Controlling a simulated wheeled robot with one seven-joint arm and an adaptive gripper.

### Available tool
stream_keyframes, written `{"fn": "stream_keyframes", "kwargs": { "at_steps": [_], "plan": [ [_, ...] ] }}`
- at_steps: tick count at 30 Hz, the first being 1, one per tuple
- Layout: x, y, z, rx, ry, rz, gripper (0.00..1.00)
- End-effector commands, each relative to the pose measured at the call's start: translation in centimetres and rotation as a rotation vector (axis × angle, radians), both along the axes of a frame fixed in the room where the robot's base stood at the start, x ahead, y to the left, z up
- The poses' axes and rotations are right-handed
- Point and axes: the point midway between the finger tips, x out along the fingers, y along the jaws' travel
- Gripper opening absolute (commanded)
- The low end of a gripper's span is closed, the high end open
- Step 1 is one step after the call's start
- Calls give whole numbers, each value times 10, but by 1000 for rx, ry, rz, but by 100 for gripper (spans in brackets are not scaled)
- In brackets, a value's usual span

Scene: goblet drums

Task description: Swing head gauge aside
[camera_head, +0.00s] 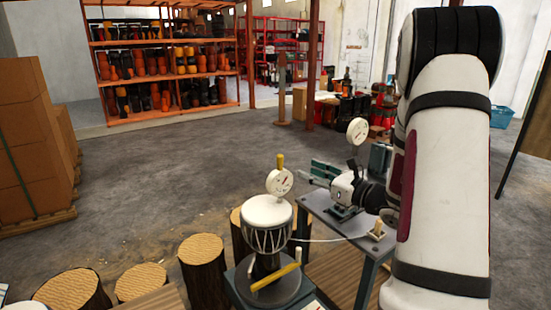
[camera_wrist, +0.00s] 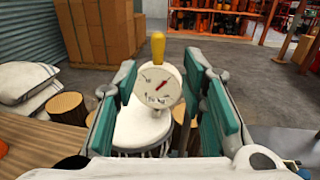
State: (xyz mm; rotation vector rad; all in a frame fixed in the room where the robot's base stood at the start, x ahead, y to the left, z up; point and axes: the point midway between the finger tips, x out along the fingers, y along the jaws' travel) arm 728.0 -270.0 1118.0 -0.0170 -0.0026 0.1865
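The head gauge (camera_head: 279,181) is a white round dial with a red needle and a yellow knob on top. It stands over the pale head of a goblet drum (camera_head: 268,212), which sits on a round grey base. My gripper (camera_head: 312,171) is just right of the dial, its teal fingers pointing towards it. In the wrist view the open fingers (camera_wrist: 161,78) frame the dial (camera_wrist: 158,92) and yellow knob (camera_wrist: 158,47). The dial appears ahead of the fingertips, not held. The lower part of the drum is hidden in the wrist view.
A yellow bar (camera_head: 275,277) lies across the drum's base. A grey bench (camera_head: 335,222) stands under my gripper, with another dial gauge (camera_head: 357,131) behind it. Log stumps (camera_head: 203,265) stand at left; stacked boxes (camera_head: 30,140) and drum shelves (camera_head: 165,70) are farther back. Open floor lies between.

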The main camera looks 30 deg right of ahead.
Motion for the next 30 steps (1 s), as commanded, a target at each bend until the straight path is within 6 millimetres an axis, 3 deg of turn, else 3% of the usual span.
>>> {"fn": "stream_keyframes", "kwargs": {
  "at_steps": [12, 18, 30],
  "plan": [
    [78, 18, 1, -1, -1, 8, 38],
    [107, 23, 0, -1, 0, 6, 38],
    [122, 26, 0, 0, 1, 4, 38]
  ]
}}
